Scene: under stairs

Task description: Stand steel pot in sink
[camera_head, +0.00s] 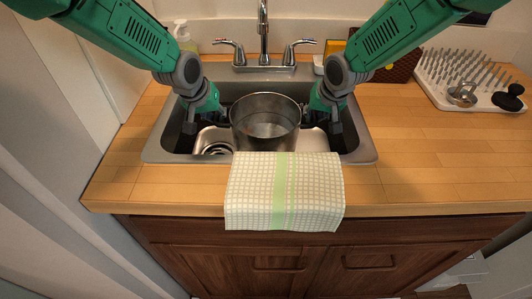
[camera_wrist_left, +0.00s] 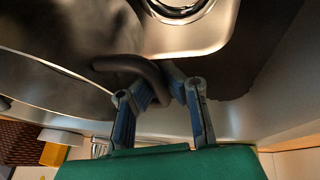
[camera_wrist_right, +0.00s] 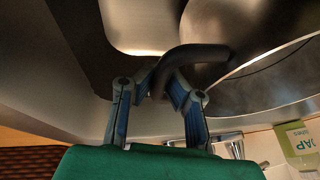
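The steel pot (camera_head: 265,126) is upright within the sink opening, with its rim near the level of the counter. The towel and sink edge hide its base, so I cannot tell whether it touches the sink floor. The steel sink (camera_head: 153,147) lies around and below it. My left gripper (camera_head: 218,113) is shut on the pot's left handle; the dark handle (camera_wrist_left: 135,66) lies between its fingers in the left wrist view. My right gripper (camera_head: 315,114) is shut on the opposite handle (camera_wrist_right: 195,55), seen between its fingers in the right wrist view.
A checked towel (camera_head: 284,190) hangs over the front sink edge. The faucet (camera_head: 263,40) stands behind the pot. A soap bottle (camera_head: 184,36) is at the back left. A drying rack (camera_head: 465,75) and black-handled item (camera_head: 509,98) sit on the right. The right counter front is clear.

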